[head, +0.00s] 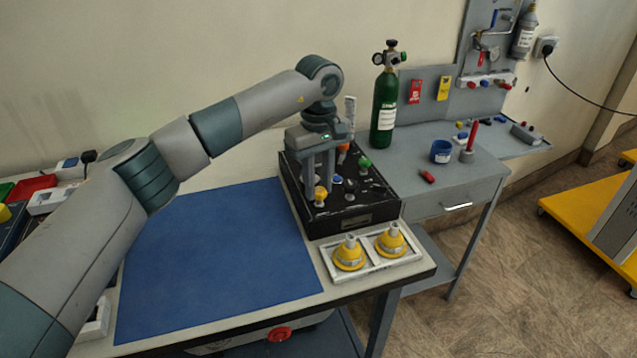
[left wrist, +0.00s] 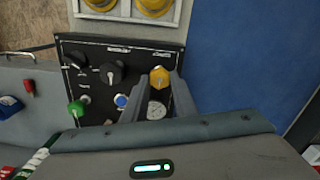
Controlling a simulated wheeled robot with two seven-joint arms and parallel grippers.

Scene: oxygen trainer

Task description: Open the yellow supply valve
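The yellow supply valve (head: 320,195) is a small yellow knob on the near left part of the black trainer box (head: 352,221). My left gripper (head: 321,186) points down over the box with its fingers apart. In the left wrist view the yellow knob (left wrist: 160,77) shows between the two fingertips of my left gripper (left wrist: 160,82), with a narrow gap seen on each side. I cannot tell how deep the fingers reach around it. A round gauge (left wrist: 156,110) shows between the fingers. My right gripper is not in view.
The box top also carries a green knob (left wrist: 77,108), a blue button (left wrist: 121,100) and a black knob (left wrist: 111,72). A tray with two yellow masks (head: 349,254) lies in front. A green cylinder (head: 384,112) stands behind. The blue mat (head: 220,265) is clear.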

